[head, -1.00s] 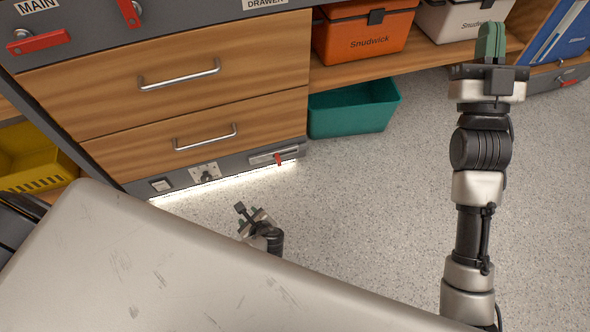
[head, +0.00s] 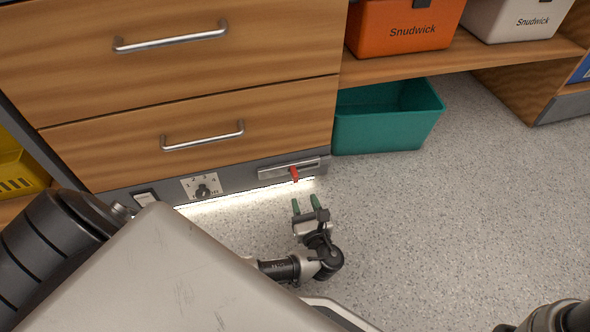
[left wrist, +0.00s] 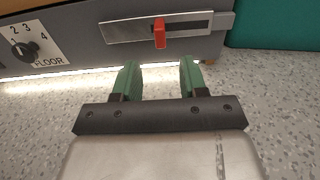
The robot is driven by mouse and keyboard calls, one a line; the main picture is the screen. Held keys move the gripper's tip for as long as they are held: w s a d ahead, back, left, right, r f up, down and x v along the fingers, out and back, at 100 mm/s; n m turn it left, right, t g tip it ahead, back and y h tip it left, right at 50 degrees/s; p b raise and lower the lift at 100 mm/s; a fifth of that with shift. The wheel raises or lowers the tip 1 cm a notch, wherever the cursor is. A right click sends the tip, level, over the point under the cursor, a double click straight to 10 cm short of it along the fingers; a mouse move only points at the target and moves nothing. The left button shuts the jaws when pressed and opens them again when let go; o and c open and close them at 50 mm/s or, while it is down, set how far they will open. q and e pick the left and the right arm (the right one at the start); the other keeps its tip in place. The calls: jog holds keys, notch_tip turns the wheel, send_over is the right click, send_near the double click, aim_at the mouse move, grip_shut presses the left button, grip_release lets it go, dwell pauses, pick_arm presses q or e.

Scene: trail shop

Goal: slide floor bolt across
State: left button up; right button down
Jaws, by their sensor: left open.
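The floor bolt is a flat metal plate (head: 270,173) with a dark slot, low on the grey kick panel under the drawers. Its red handle (head: 294,174) sticks out right of the plate's middle. In the left wrist view the red handle (left wrist: 159,33) hangs ahead of the fingers, about in line with the gap between them, with the bolt plate (left wrist: 120,31) running to both sides. My left gripper (head: 306,200) is open and empty, low over the floor just in front of the handle and apart from it. My right gripper is out of view.
A dial (head: 203,190) and a switch (head: 146,198) sit left of the bolt; the dial (left wrist: 28,47) is marked FLOOR. A teal bin (head: 385,130) stands close to the bolt's right. Drawers (head: 190,120) are shut above. The speckled floor (head: 450,220) is clear.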

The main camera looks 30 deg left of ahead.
aim_at(296, 180)
pick_arm(q)
jog(key=b+x, duration=0.5)
jog(key=x, duration=0.3)
jog(key=shift+w+a+f, duration=0.15)
jog(key=shift+w+a, duration=0.1)
jog(key=shift+a, duration=0.05)
jog(key=shift+w+a+b, duration=0.35)
jog(key=shift+w+a, duration=0.05)
jog(key=shift+a, duration=0.05)
grip_shut()
